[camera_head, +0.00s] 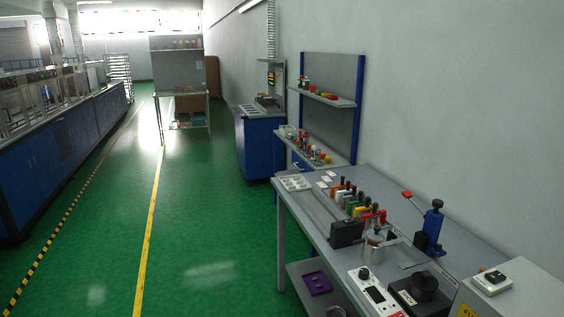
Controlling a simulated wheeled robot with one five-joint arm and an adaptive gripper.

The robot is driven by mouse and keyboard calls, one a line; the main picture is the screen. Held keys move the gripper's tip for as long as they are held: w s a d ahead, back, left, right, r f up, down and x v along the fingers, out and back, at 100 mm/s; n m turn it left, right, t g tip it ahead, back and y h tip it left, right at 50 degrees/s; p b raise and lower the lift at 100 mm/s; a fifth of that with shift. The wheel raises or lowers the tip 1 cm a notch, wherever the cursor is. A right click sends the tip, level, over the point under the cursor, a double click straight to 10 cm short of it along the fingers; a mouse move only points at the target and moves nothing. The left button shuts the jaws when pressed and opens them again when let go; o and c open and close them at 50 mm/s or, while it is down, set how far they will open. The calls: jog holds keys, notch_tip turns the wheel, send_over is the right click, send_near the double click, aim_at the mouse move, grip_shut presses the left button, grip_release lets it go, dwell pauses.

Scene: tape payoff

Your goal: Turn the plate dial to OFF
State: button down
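A white control box (366,291) stands at the near front edge of the grey bench, with a black knob (364,273) on its top and a small dark display. To its right is a black unit (410,301) with a round black top (424,285). Farther right, a light grey box (515,293) carries a black switch or knob (494,279). I cannot tell which of these is the plate dial. No OFF mark or dial setting can be read at this size. My gripper is not in view.
The grey bench (290,203) also holds a metal pot (374,250), a black block (346,233), a row of coloured-handled tools (358,205) and a blue lever press (433,228). A purple tray (317,283) lies on the lower shelf. Green floor (210,230) is clear left of the bench.

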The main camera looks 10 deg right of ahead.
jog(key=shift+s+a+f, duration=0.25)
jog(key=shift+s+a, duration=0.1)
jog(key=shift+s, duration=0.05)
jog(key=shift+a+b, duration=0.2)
jog(key=shift+b, duration=0.1)
dwell(0.3)
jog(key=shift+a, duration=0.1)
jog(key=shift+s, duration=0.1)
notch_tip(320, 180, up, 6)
jog(key=p, duration=0.4)
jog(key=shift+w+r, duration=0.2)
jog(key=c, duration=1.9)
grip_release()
